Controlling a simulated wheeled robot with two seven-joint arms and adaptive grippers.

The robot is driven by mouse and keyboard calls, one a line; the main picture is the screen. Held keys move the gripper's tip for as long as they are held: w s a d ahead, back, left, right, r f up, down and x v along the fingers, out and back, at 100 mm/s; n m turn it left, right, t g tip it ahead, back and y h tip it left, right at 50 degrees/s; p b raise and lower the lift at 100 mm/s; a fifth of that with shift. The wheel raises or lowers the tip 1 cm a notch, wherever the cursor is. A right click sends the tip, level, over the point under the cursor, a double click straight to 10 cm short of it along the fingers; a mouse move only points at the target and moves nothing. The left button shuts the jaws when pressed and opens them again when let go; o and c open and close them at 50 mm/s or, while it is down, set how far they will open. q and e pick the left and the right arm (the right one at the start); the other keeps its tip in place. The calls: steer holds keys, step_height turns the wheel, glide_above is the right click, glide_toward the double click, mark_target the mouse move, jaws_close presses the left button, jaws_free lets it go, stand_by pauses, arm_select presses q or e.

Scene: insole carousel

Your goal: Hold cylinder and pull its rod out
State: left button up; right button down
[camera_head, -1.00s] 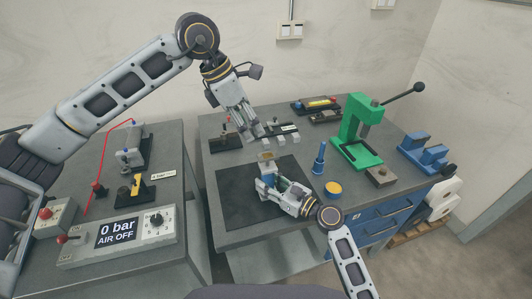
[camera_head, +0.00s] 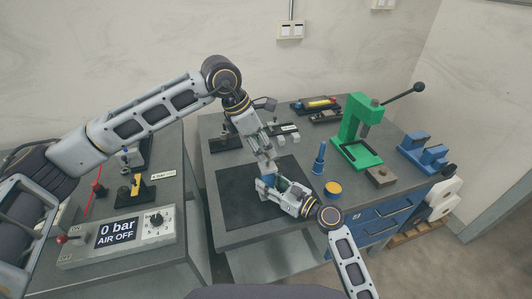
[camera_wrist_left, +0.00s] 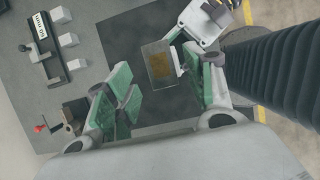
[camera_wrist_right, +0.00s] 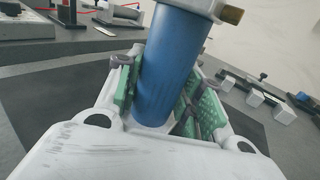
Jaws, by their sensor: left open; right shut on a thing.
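The blue cylinder (camera_wrist_right: 168,62) stands slightly tilted between the green pads of my right gripper (camera_wrist_right: 160,100). A grey cap and a brass fitting (camera_wrist_right: 232,15) show at its upper end. In the head view the cylinder (camera_head: 266,181) is a small blue patch over the dark mat, and my right gripper (camera_head: 275,187) is shut on it. My left gripper (camera_head: 265,162) is directly above, pointing down. In the left wrist view its green-padded fingers (camera_wrist_left: 165,88) are apart, with a grey block with a brownish face (camera_wrist_left: 159,62) near the gap. I cannot make out the rod.
The dark mat (camera_head: 235,205) lies under the grippers. A blue upright tool (camera_head: 319,160) and a yellow-topped round pot (camera_head: 333,189) stand close on the right, with a green press (camera_head: 358,135) behind. A fixture with white blocks (camera_head: 283,134) is at the back.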

mark_target(267, 155)
arm_select(q)
steer(key=shift+x, duration=1.65)
jaws_close()
